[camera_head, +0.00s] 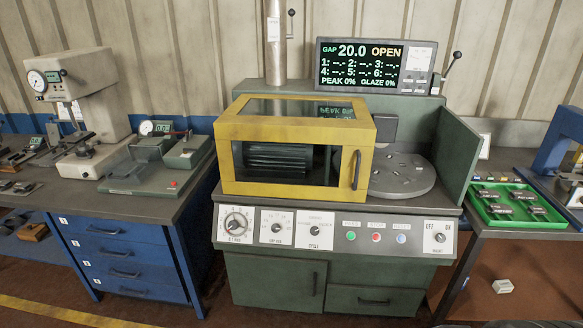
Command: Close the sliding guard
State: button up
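The sliding guard (300,130) is a yellow box frame with clear panels on the green machine. It stands over the left part of the machine bed, around a dark ribbed cylinder (278,160). A dark upright handle (356,170) is on the right end of its front. To its right, the grey round table (412,176) with several small pads is mostly uncovered. The display (372,66) reads "GAP 20.0 OPEN". My gripper is not recognisable in view. A dark shape cut off at the bottom right edge is too little visible to identify.
The front panel holds dials, coloured buttons (376,237) and an OFF/ON switch (439,237). A green side wall (450,150) bounds the bed on the right. A green tray (515,222) of parts lies on the right bench. A blue drawer bench (120,260) stands left.

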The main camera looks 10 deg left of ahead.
aim_at(357, 136)
jog(key=i+j, duration=0.5)
jog(key=j, duration=0.15)
jog(key=i+j, duration=0.5)
jog(key=j, duration=0.15)
